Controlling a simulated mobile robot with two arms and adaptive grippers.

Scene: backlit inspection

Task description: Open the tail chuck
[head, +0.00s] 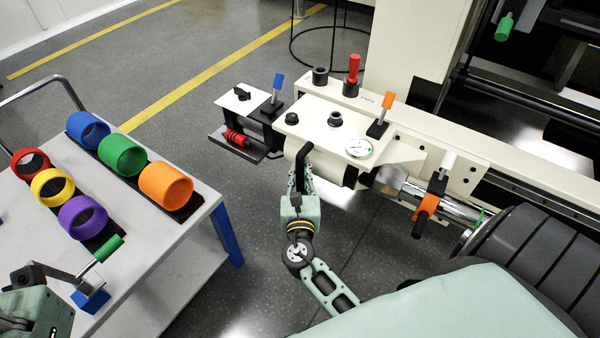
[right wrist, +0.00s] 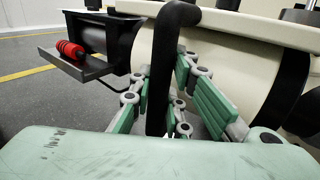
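The tail chuck's machine head is a cream housing (head: 325,125) at centre in the head view, with knobs, a dial gauge (head: 358,148) and coloured levers on top. A bent black handle (head: 304,157) sticks out from its near side. The handle stands upright in the right wrist view (right wrist: 172,30). My right gripper (head: 300,180) is at this handle, with one finger on each side, close against it; the exact contact is partly hidden.
A grey cart (head: 150,262) at left carries several coloured rings and a green-handled crank (head: 105,249). An orange-handled clamp (head: 426,208) sits on a shiny shaft right of the housing. A red-coiled part (head: 236,138) lies on a small shelf. Floor is clear between cart and machine.

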